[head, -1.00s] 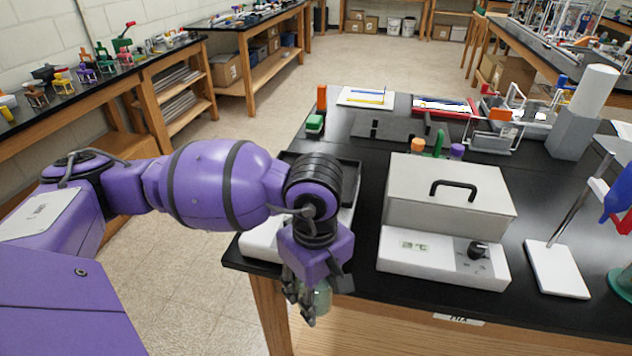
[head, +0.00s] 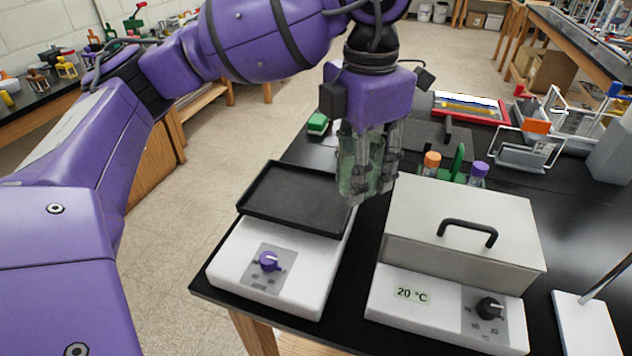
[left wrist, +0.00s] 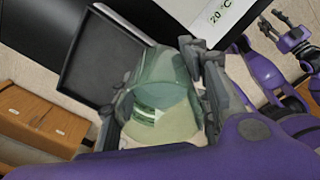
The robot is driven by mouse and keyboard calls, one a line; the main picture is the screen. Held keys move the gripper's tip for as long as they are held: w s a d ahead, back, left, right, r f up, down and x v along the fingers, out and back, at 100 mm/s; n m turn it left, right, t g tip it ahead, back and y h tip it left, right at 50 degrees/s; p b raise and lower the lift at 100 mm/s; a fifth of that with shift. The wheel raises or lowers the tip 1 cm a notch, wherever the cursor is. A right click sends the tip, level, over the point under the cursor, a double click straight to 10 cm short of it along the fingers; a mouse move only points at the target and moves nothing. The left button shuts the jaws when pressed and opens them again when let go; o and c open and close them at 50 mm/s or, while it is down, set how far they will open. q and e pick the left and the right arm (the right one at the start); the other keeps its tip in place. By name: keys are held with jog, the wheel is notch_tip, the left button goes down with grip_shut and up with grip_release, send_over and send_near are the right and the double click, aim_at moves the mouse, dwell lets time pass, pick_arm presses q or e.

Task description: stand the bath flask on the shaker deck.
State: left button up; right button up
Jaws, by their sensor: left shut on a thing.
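The bath flask (head: 361,165), clear greenish glass, is held upright in my left gripper (head: 370,185), whose fingers are closed around its sides. It hangs above the bench, just right of the shaker's far right corner. The shaker deck (head: 292,198) is an empty black rimmed tray on a white base with a purple knob. In the left wrist view the flask (left wrist: 160,112) shows between the fingers, with the deck (left wrist: 100,60) behind it to the left. My right gripper (left wrist: 273,23) shows small at the upper right there, fingers apart and empty.
The lidded bath (head: 455,225) with a black handle and 20 °C display stands right of the shaker. Orange- and purple-capped tubes (head: 478,173) stand behind it. A green block (head: 317,123) lies behind the shaker. A stand base (head: 585,325) is at the right.

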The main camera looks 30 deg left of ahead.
pick_arm(q)
jog(key=shift+w+a+r, duration=0.1)
jog(key=shift+w+r, duration=0.25)
jog(key=shift+a+n, duration=0.3)
jog(key=shift+a, duration=0.05)
jog(key=w+a+f, duration=0.1)
jog(key=a+f, duration=0.2)
jog(key=a, duration=0.5)
jog(key=p, duration=0.1)
send_over(301, 196)
jog(key=d, duration=0.1)
jog(key=f, duration=0.5)
jog(key=shift+s, duration=0.2)
jog(key=shift+w+a+f, duration=0.15)
jog(key=shift+a+f, duration=0.3)
jog(key=shift+f, duration=0.2)
notch_tip(301, 196, down, 3)
jog(key=shift+a+f, duration=0.1)
jog(key=shift+f, duration=0.05)
pick_arm(e)
jog(key=shift+w+r, duration=0.4)
jog(key=shift+r, duration=0.4)
